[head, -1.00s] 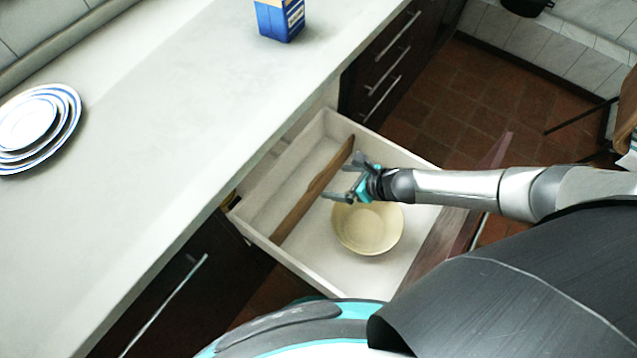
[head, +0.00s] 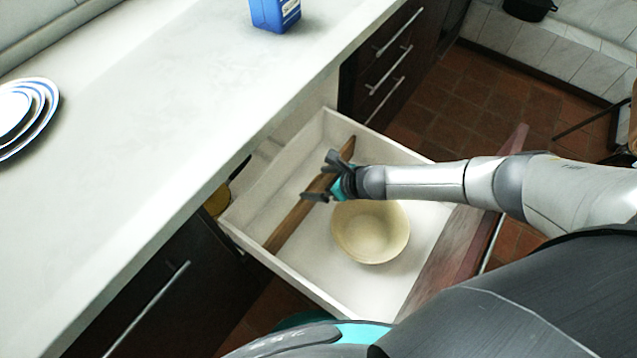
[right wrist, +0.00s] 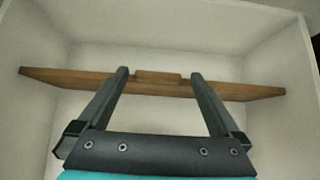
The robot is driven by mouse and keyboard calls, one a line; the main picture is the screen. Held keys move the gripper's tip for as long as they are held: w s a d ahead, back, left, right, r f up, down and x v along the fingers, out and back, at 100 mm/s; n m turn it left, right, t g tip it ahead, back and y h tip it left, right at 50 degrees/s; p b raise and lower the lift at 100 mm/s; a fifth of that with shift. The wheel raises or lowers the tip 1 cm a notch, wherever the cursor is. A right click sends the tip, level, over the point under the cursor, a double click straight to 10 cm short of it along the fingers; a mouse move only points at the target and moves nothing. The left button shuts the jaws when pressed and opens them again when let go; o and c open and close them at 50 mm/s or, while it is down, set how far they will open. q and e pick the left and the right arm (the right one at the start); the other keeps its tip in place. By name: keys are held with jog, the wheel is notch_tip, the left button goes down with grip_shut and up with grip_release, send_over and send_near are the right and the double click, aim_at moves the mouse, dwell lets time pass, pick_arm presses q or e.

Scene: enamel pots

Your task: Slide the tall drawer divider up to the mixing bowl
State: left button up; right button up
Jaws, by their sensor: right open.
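The tall drawer divider (head: 294,221) is a long brown wooden board that stands across the open white drawer. It also shows in the right wrist view (right wrist: 75,78), with a raised middle part between my fingertips. The cream mixing bowl (head: 371,232) sits in the drawer to the right of the divider, with a gap between them. My right gripper (head: 322,176) is open over the divider's middle, above the left edge of the bowl; its fingers (right wrist: 158,76) overlap the board in the right wrist view. I cannot tell whether they touch it. My left gripper is not in view.
The drawer's side wall (head: 283,274) and its reddish-brown front (head: 450,262) enclose the space. The drawer floor left of the divider is bare. The pale countertop (head: 170,130) holds stacked plates (head: 28,115) and a blue box (head: 274,14).

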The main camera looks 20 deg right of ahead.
jog(key=shift+f, duration=0.45)
